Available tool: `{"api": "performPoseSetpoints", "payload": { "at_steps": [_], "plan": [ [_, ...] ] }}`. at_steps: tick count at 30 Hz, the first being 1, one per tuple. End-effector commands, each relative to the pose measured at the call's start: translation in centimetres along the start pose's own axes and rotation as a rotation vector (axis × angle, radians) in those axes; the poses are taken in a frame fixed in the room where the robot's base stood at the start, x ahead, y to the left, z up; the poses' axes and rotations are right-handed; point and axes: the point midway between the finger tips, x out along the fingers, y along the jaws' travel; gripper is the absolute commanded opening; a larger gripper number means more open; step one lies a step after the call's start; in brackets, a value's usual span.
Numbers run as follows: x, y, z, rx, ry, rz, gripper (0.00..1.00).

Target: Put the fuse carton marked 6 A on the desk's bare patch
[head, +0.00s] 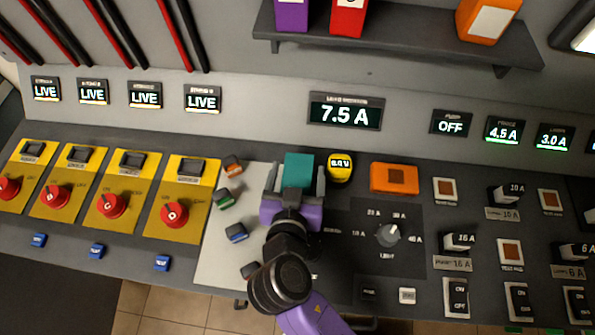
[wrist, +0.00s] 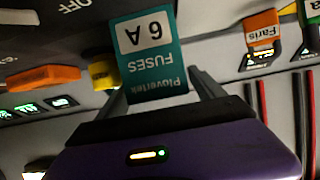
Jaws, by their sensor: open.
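The teal fuse carton (head: 298,168) is between the fingers of my gripper (head: 296,178) in the head view. In the wrist view the carton (wrist: 152,58) appears upside down and reads 6 A, FUSES. My gripper (wrist: 158,88) is open, with one finger on each side of the carton; I cannot tell whether either touches it. The gripper's body hides the carton's lower part, and what is under it cannot be seen. A pale patch of desk (head: 248,178) lies left of and around my gripper, partly hidden by it.
Small orange (head: 233,166), green (head: 224,198) and blue (head: 236,232) blocks lie on the pale patch. A yellow round thing (head: 340,167) and an orange box (head: 394,178) are close right of the carton. Red rotary switches (head: 112,204) stand left. A shelf (head: 400,42) overhangs behind.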

Motion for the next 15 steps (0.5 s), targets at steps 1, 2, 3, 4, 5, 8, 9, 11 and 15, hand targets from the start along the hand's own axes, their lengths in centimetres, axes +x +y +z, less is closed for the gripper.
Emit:
{"api": "performPoseSetpoints", "payload": {
  "at_steps": [1,2,3,4,5,8,9,11,15],
  "plan": [
    [-0.1,0.0,-0.3,0.0,0.0,0.0,0.78],
    [-0.2,0.0,-0.4,0.0,0.0,0.0,0.78],
    [-0.7,0.0,-0.1,0.0,0.0,-0.001,0.78],
    [-1.1,-0.1,-0.1,0.0,0.001,-0.002,0.78],
    [-1.5,-0.1,-0.1,0.0,0.001,-0.003,0.78],
    [-3.5,0.0,0.0,0.001,0.0,-0.002,0.78],
    [-4.3,-0.1,0.0,0.0,0.0,-0.004,0.78],
    [-5.7,-0.1,0.0,0.0,0.0,-0.003,0.78],
    [-8.5,0.0,0.0,0.0,0.0,-0.003,0.78]
  ]
}}
